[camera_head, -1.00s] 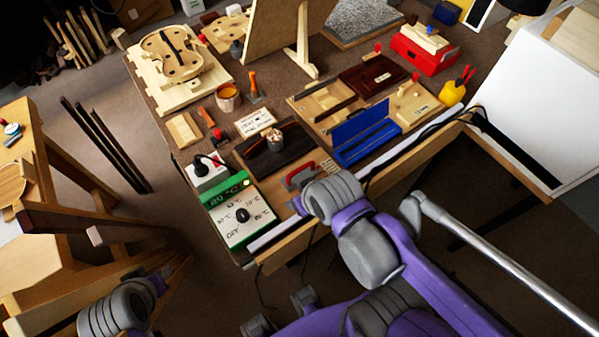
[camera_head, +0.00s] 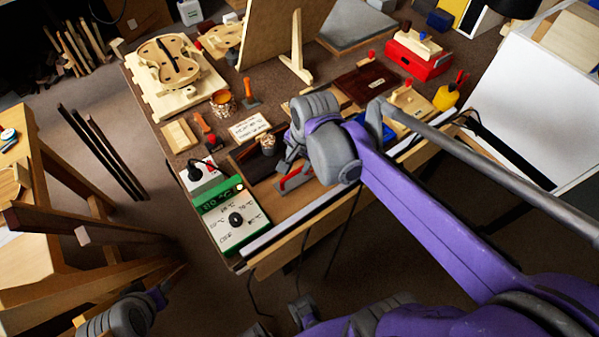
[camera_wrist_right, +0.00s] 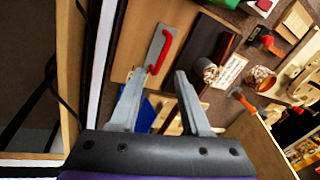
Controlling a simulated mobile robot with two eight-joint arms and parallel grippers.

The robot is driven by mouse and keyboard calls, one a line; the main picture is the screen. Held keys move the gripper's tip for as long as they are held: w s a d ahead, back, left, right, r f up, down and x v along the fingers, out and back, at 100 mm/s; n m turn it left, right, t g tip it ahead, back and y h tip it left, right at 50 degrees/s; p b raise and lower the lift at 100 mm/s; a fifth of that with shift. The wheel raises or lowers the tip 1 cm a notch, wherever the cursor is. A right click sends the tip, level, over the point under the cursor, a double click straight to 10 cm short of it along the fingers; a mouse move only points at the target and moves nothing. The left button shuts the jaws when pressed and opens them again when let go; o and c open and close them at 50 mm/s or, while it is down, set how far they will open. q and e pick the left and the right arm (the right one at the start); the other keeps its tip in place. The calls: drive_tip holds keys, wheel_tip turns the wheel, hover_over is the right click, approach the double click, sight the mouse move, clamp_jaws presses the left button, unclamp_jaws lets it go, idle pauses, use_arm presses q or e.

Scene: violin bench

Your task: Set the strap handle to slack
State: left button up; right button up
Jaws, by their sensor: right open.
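The strap handle is a red grip (camera_head: 293,180) on a flat grey plate, lying at the bench's near edge, right of the green control box. In the right wrist view the red handle (camera_wrist_right: 160,54) and its grey plate (camera_wrist_right: 153,46) show whole, just beyond the fingertips. My right gripper (camera_wrist_right: 162,76) is open, its two grey fingers apart with nothing visibly held. In the head view the right gripper (camera_head: 288,158) is just behind the handle, partly hidden by my wrist. I cannot tell whether it touches the handle.
The green and white control box (camera_head: 235,219) with a black dial stands left of the handle. A dark board (camera_head: 255,166) and a small jar (camera_head: 268,142) lie behind it. A blue tray (camera_wrist_right: 147,112) is close to the right gripper. The white bench-edge strip (camera_head: 300,220) runs in front.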

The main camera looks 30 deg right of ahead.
sight(295, 172)
drive_tip(key=w+f+m, duration=0.1)
drive_tip(key=f, duration=0.2)
drive_tip(key=w+d+f+m+b, duration=0.1)
drive_tip(key=f, duration=0.3)
drive_tip(key=w+f+m, duration=0.1)
drive_tip(key=w+f, duration=0.1)
drive_tip(key=f, duration=0.2)
drive_tip(key=shift+d+f+g, duration=0.1)
drive_tip(key=shift+d+g, duration=0.2)
drive_tip(key=shift+d, duration=0.1)
clamp_jaws()
drive_tip(key=shift+w, duration=0.1)
idle(0.9)
